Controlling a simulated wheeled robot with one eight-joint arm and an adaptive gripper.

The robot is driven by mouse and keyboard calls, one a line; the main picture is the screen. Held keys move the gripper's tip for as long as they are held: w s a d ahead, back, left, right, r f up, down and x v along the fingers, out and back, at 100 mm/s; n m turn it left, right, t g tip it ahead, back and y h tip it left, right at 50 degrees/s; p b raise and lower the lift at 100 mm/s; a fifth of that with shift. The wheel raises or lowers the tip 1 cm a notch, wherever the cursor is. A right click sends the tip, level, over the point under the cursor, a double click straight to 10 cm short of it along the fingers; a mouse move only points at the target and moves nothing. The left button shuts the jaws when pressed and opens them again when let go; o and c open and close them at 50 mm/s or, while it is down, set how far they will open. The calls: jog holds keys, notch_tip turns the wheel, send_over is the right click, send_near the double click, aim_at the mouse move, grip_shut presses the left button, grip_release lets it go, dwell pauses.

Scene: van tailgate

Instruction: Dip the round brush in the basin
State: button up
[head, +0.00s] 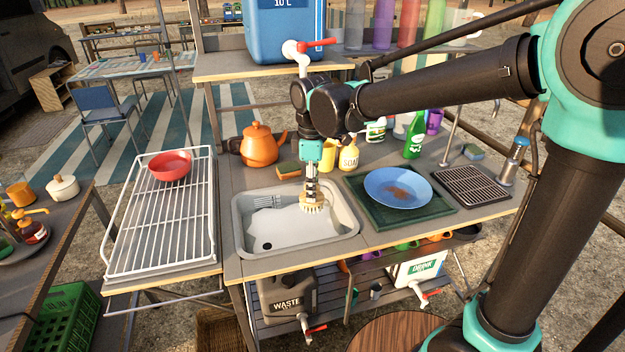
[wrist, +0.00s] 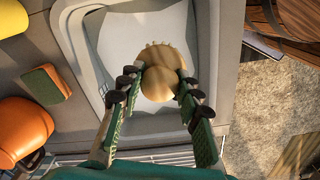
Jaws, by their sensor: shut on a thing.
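The round brush (head: 312,204) has a tan wooden head with pale bristles pointing down. My gripper (head: 311,188) is shut on it and holds it over the grey basin (head: 347,238). In the wrist view my gripper's fingers (wrist: 160,100) close on the brush's round knob (wrist: 162,84), and the basin (wrist: 84,70) lies beyond. The basin holds something pale and flat like water, with a dark drain at its lower left. I cannot tell whether the bristles touch the water.
Behind the basin stand an orange kettle (head: 259,146), a sponge (head: 288,170) and a soap bottle (head: 349,158). A blue plate (head: 398,187) with a brown stain lies on a green mat to the right. A white rack (head: 160,240) with a red bowl (head: 170,165) is at left.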

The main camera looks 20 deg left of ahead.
jog(key=shift+f, duration=5.7)
jog(key=shift+r, duration=0.1)
jog(key=shift+r, duration=6.4)
jog(key=shift+s, duration=0.1)
